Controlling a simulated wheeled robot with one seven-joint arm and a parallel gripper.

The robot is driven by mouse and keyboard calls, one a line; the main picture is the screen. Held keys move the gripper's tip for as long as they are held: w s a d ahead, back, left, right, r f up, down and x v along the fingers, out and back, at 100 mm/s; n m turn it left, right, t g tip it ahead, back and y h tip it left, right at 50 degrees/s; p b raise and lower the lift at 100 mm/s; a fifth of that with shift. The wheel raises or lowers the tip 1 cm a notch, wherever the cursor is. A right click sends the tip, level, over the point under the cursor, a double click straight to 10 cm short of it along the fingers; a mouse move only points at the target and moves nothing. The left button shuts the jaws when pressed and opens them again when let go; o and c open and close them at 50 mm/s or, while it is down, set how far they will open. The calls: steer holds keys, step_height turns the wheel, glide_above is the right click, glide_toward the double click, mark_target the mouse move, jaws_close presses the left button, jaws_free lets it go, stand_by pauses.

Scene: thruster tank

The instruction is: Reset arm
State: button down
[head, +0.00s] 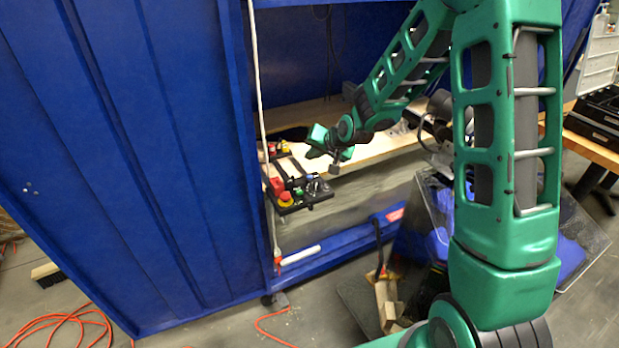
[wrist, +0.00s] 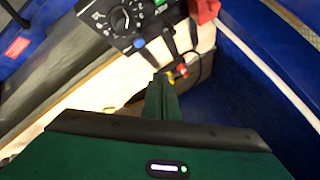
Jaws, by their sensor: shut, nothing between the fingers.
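My green arm reaches across the right side of the head view into the opening of a blue cabinet. My gripper (head: 335,167) is small there, near a black control panel (head: 312,194). In the wrist view my gripper (wrist: 163,80) is shut and empty, its green fingers together at the middle. The control panel (wrist: 108,20) shows above and left of the fingertips, with a dial, a blue button and a green button. A red part (wrist: 204,10) is at its right. I cannot tell the exact gap between gripper and panel.
The blue cabinet wall (head: 130,150) stands close on the left. A wooden shelf (head: 370,155) lies behind my gripper. A clear bin (head: 435,215) and clutter stand below my arm. A wooden table (head: 592,148) is at the right. Orange cable (head: 60,325) lies on the floor.

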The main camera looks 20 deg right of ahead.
steer(key=s+d+r+g+h, duration=0.2)
steer(key=s+d+r, duration=0.2)
steer(key=s+d, duration=0.55)
steer(key=s+d+r+g+h, duration=0.2)
steer(key=s+d+r, duration=0.3)
steer(key=s, duration=0.7)
steer(key=s+d+r+g, duration=0.1)
steer(key=s+g, duration=0.1)
steer(key=s, duration=1)
steer(key=s+d+r+g+y, duration=0.1)
steer(key=s+g, duration=0.1)
steer(key=s, duration=1)
steer(key=shift+s+d+r+m+g+y, duration=0.2)
steer(key=shift+s+d+m+g+y, duration=0.1)
steer(key=shift+d+m+g, duration=0.1)
steer(key=shift+w+f, duration=0.25)
steer(key=shift+w, duration=0.4)
